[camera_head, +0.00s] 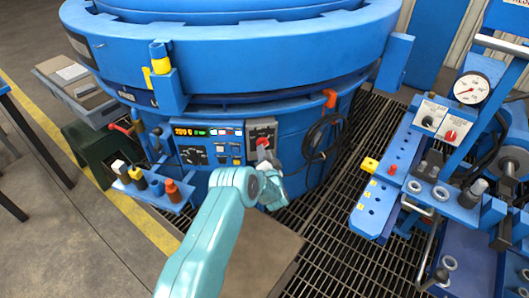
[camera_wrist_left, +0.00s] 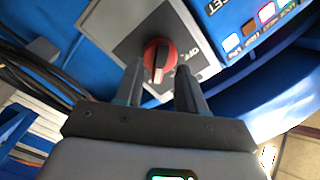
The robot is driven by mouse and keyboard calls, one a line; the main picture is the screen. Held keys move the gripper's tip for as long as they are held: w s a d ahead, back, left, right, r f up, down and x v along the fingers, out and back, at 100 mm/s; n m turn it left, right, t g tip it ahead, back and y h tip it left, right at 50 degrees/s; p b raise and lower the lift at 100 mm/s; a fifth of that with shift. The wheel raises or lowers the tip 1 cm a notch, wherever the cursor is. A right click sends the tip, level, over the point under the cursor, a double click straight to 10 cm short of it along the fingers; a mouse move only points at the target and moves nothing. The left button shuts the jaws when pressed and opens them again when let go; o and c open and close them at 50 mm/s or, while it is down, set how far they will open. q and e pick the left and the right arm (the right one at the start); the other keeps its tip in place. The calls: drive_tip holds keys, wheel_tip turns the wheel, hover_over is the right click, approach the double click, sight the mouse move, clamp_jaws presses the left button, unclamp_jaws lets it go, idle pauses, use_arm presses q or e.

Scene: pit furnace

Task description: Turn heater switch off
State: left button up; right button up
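The heater switch is a red rotary knob (camera_head: 262,142) on a grey plate (camera_head: 262,130) on the blue furnace's front, right of the control panel. My left gripper (camera_head: 264,162) is just in front of the switch. In the wrist view its two fingers (camera_wrist_left: 160,76) are apart, one on each side of the knob, with visible gaps. Whether the tips reach past the knob's face is unclear. My right gripper is not in view.
The control panel (camera_head: 208,142) has lit displays and buttons. A shelf of bottles (camera_head: 156,188) juts out at left. Black cables (camera_head: 322,138) hang right of the switch. A blue bench (camera_head: 384,190) with another red knob (camera_head: 450,136) and a gauge (camera_head: 471,88) stands at right.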

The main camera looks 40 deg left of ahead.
use_arm(q)
drive_tip(key=shift+x, duration=0.85)
clamp_jaws()
